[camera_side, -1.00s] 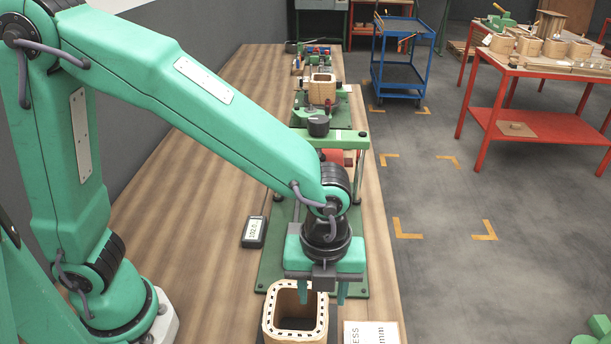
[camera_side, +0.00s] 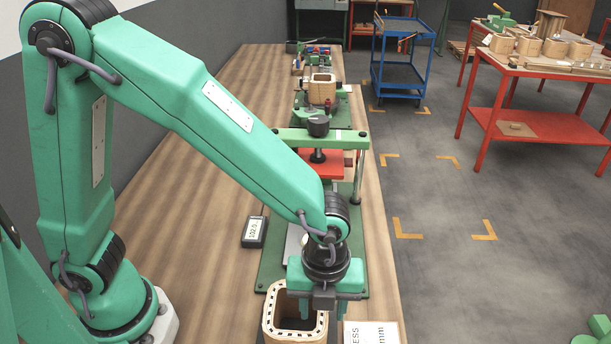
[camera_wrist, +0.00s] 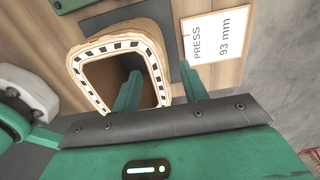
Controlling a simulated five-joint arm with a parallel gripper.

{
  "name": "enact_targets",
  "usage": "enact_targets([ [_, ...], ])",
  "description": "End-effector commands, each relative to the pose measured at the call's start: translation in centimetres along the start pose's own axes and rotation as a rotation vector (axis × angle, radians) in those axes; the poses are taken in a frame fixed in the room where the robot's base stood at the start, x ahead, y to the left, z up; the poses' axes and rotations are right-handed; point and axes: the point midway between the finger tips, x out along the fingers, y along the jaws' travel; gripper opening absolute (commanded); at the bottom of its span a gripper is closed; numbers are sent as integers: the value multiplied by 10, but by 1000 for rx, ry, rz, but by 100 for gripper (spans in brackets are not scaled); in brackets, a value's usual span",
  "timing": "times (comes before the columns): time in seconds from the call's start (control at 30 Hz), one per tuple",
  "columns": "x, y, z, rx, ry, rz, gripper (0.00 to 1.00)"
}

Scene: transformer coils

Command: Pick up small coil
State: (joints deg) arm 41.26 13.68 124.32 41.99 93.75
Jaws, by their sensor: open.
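The coil (camera_side: 268,322), a tan hollow block with rounded corners and a black-and-white dashed rim, stands upright at the bottom of the side view. It also shows in the wrist view (camera_wrist: 118,45), with its dark opening facing up. My gripper (camera_side: 322,308) is open and empty at the coil's right side. In the wrist view my gripper (camera_wrist: 159,88) has its left finger over the coil's opening and its right finger outside the right wall. The side view does not show how deep the fingertips reach, and I cannot tell whether they touch the coil.
A card reading "PRESS 93 mm" (camera_wrist: 222,42) lies right of the coil. Behind stands a green press with a red plate (camera_side: 335,165). A small meter (camera_side: 254,232) lies on the wooden bench (camera_side: 210,270). Another coil (camera_side: 322,88) sits farther back.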

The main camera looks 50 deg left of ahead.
Motion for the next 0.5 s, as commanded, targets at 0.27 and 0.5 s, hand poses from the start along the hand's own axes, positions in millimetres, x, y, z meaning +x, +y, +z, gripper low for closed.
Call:
enact_targets([
  [0.27,29,0,-1,0,0,3,44],
  [0.5,35,-1,-1,0,0,0,44],
])
